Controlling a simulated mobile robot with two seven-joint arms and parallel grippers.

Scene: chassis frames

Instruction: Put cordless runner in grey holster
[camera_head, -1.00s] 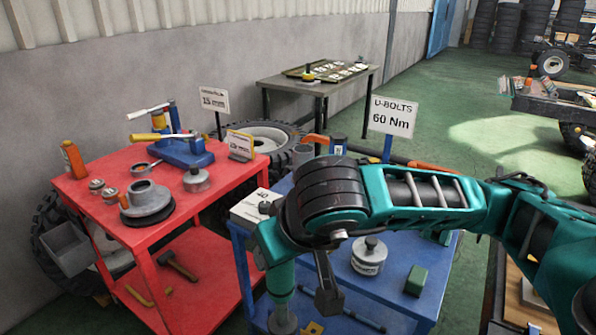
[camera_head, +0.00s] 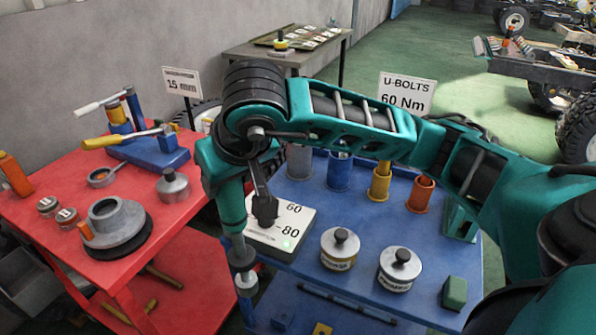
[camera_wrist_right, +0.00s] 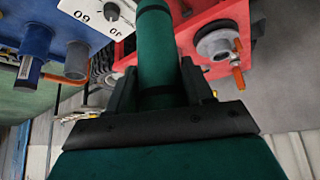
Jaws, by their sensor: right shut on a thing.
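The cordless runner shows in the head view as a teal upright body (camera_head: 231,205) with a black collar and grey tip at its lower end. It hangs beside the blue table's left edge. In the wrist view its teal cylinder (camera_wrist_right: 160,65) runs away between the black fingers of my right gripper (camera_wrist_right: 158,85), which is shut on it. The grey holster (camera_head: 299,160) is a grey cylinder at the blue table's back left, partly behind my right arm. It also shows in the wrist view (camera_wrist_right: 76,62), left of the runner and apart from it. My left gripper is not in view.
Blue (camera_head: 340,172), yellow (camera_head: 380,182) and orange (camera_head: 421,196) holsters stand right of the grey one. A white dial box (camera_head: 283,226) and two lidded tins (camera_head: 340,252) are on the blue table. The red bench (camera_head: 55,205) is at left. A U-bolts sign (camera_head: 406,93) stands behind.

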